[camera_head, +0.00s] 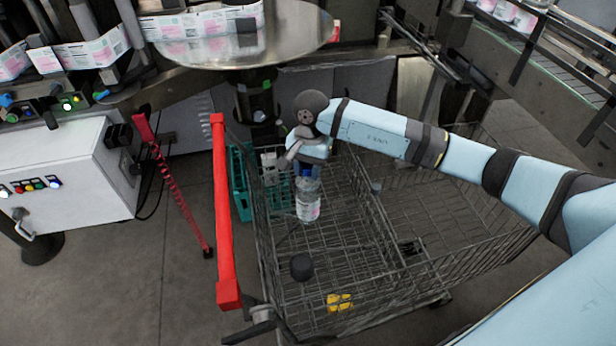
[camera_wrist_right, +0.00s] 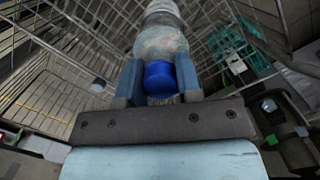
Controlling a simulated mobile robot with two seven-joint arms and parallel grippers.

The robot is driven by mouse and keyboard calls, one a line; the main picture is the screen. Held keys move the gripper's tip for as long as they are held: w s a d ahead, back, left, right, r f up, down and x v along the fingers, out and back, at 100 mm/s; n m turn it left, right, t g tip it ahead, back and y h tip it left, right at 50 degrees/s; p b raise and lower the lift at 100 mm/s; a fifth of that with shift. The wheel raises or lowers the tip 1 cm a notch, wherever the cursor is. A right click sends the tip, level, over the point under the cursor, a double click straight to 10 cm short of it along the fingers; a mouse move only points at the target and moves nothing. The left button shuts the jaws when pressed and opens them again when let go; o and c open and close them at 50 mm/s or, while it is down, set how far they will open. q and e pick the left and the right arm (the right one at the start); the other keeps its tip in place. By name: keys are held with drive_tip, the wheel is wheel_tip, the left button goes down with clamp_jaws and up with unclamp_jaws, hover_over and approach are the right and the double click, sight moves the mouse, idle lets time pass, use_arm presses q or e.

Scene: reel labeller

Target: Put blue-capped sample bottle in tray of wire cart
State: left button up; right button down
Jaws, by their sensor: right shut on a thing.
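The blue-capped sample bottle (camera_head: 308,200) is clear with a pinkish label and hangs upright over the wire cart (camera_head: 350,235) in the head view. My right gripper (camera_head: 306,170) is shut on it at the blue cap. In the right wrist view the bottle (camera_wrist_right: 162,38) extends away from the gripper (camera_wrist_right: 159,82), with a finger on each side of the blue cap. The cart's front tray compartment lies below the bottle; I cannot tell the exact gap. My left gripper is out of view.
The cart has a red handle (camera_head: 226,215) at its left. A dark round object (camera_head: 301,267) and a yellow item (camera_head: 339,302) show at the cart. A teal crate (camera_head: 239,185) stands behind it. A round metal table (camera_head: 240,40) is at the back, a white control box (camera_head: 60,170) at left.

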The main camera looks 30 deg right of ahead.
sight(308, 179)
drive_tip(key=shift+f, duration=1.85)
drive_tip(key=shift+f, duration=0.1)
drive_tip(key=c, duration=0.8)
unclamp_jaws()
drive_tip(key=r, duration=0.3)
drive_tip(key=r+b, duration=0.1)
drive_tip(key=r, duration=0.3)
drive_tip(key=d+r, duration=0.1)
drive_tip(key=r, duration=0.3)
drive_tip(key=shift+w+r+b, duration=0.15)
drive_tip(key=shift+w+b, duration=0.25)
drive_tip(key=shift+r, duration=0.45)
drive_tip(key=shift+f, duration=0.1)
